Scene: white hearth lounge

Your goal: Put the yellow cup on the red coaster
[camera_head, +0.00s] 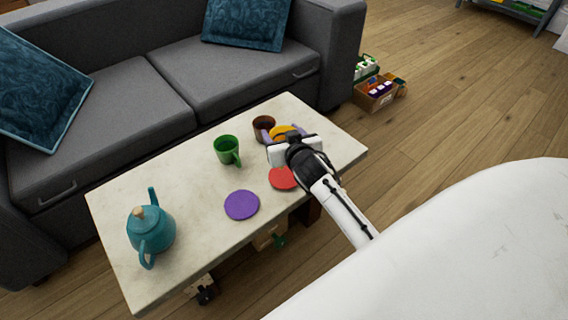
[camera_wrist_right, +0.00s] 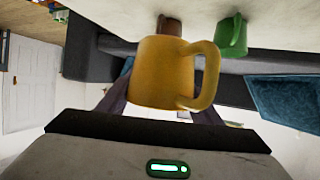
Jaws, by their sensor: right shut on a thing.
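The yellow cup (camera_head: 284,130) is near the right end of the pale table, mostly hidden behind my right gripper (camera_head: 283,134) in the head view. In the wrist view, which is upside down, the yellow cup (camera_wrist_right: 163,75) sits between the two purple fingers, its handle to the right. My right gripper is shut on it. I cannot tell whether the cup touches the table. The red coaster (camera_head: 281,178) lies flat on the table, nearer the front edge than the cup, partly covered by my right wrist. My left gripper is not in view.
The pale table (camera_head: 180,185) also holds a brown cup (camera_head: 263,126) close beside the yellow one, a green mug (camera_head: 227,149), a purple coaster (camera_head: 242,205) and a teal teapot (camera_head: 151,230). A grey sofa (camera_head: 130,95) stands behind it.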

